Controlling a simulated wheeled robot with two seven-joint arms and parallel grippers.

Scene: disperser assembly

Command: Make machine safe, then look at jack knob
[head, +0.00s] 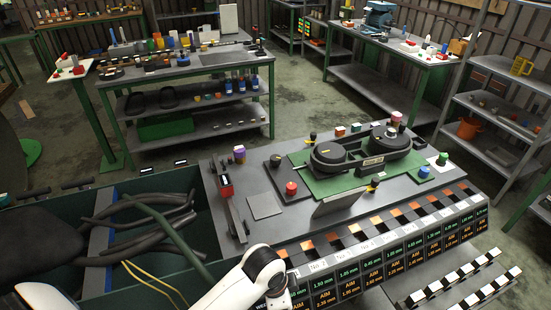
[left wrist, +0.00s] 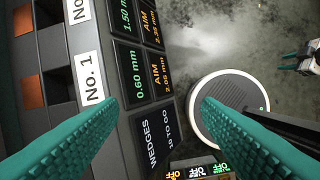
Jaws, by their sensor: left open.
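The machine (head: 370,155) has two dark round housings on a green plate, on the grey bench top. A red knob (head: 291,188), a blue knob (head: 424,171), a green knob (head: 442,158) and a purple-topped knob (head: 239,152) stand around it; I cannot tell which is the jack knob. My left gripper (left wrist: 160,108) is open and empty beside the bench's front display panel (left wrist: 140,80). Small switches marked OFF (left wrist: 197,172) show upside down beyond the fingers. In the head view my white left arm covers the panel's left end.
A row of slots with copper-coloured pieces (head: 375,222) runs along the bench front. A dark green bin (head: 150,255) with black hoses is at left.

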